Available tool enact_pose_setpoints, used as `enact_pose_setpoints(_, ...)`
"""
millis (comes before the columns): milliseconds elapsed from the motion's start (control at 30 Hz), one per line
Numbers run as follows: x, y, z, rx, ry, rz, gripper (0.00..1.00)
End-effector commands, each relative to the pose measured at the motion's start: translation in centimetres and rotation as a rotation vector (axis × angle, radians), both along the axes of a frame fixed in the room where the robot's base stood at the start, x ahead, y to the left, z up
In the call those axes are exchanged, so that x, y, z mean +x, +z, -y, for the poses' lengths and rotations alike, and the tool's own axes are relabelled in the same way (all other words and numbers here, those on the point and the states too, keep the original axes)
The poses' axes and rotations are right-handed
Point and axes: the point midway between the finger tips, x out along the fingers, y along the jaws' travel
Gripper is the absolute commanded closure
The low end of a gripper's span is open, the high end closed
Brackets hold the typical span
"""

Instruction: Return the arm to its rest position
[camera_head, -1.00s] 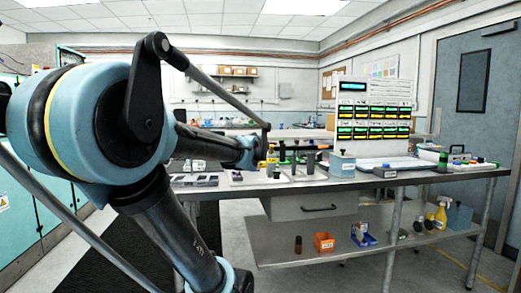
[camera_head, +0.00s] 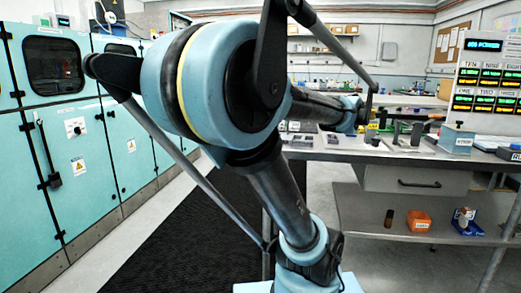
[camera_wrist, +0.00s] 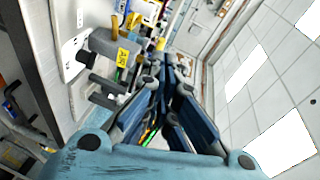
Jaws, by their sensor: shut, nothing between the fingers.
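My blue and black arm fills the middle of the head view and reaches away toward the workbench (camera_head: 340,150). Its far end is near the bench's left part; the fingers cannot be made out clearly there. In the wrist view my gripper (camera_wrist: 172,72) shows dark blue fingers brought together, with nothing held between them. The wrist picture is tilted. Past the fingers is a grey block with a yellow label (camera_wrist: 122,57), on or near a pale surface. I cannot tell the exact gap between the fingers and that block.
A display panel (camera_head: 485,85) with green and amber readouts stands on the bench at right. An orange bin (camera_head: 418,221) and a blue bin (camera_head: 464,221) sit on the lower shelf. Teal cabinets (camera_head: 75,130) line the left. A black floor mat (camera_head: 180,240) lies clear between.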

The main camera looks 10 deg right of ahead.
Motion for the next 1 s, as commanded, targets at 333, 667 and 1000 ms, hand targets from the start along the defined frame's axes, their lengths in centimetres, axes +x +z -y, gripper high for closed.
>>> enact_pose_setpoints(333, 0.4, -10.8, -15.0, -0.206, 0.483, -0.406, 1.00)
enact_pose_setpoints(667, -7.5, -22.7, -26.1, -0.482, 0.980, -0.834, 1.00)
enact_pose_setpoints(1000, -18.4, -31.3, -29.0, -0.752, 1.381, -1.219, 1.00)
